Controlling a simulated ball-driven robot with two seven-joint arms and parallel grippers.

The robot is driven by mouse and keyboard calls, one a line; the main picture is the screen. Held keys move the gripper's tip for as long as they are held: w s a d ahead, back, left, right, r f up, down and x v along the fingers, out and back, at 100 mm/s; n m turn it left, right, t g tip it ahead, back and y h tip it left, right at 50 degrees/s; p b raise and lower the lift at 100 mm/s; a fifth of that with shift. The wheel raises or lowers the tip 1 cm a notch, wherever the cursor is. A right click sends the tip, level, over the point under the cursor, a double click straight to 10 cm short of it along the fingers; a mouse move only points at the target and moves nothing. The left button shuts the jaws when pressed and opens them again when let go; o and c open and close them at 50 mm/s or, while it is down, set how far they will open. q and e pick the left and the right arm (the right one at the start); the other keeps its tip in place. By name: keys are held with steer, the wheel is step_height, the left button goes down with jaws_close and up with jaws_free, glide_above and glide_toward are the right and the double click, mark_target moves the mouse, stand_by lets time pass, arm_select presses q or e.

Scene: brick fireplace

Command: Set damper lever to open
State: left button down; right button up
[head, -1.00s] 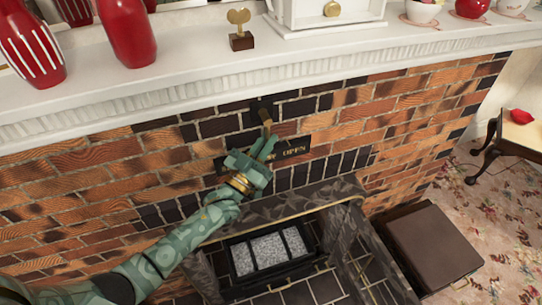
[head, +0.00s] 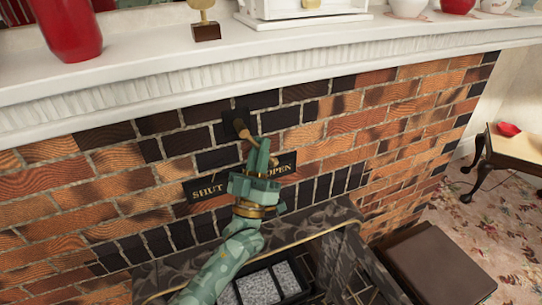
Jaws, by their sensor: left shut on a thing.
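The damper lever (head: 243,131) is a short brass-coloured handle on a dark mount (head: 236,117) in the brick wall, just under the mantel. It slants down and to the right. Below it is a black label plate (head: 208,190) with SHUT at its left and OPEN at its right. My left gripper (head: 259,150), green with gold bands, is shut on the lever's lower end, which its fingers hide. It stands in front of the plate, covering its middle up to the start of OPEN. My right gripper is not in view.
The white mantel (head: 180,82) runs above the lever and holds a red vase (head: 66,28), a small trophy (head: 204,22) and a white clock case (head: 298,18). The firebox surround (head: 325,222) juts out below. A brown box (head: 435,262) and small table (head: 515,148) stand at right.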

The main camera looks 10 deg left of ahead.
arm_select(q)
steer(key=shift+r, duration=0.35)
steer(key=c, duration=1.6)
jaws_free()
steer(key=shift+w, duration=0.1)
steer(key=shift+c, duration=0.2)
steer(key=shift+o, duration=0.7)
steer(key=shift+f, duration=0.2)
steer(key=shift+f, duration=0.1)
steer(key=b+v, duration=0.1)
steer(key=v, duration=1.5)
steer(key=shift+d, duration=0.1)
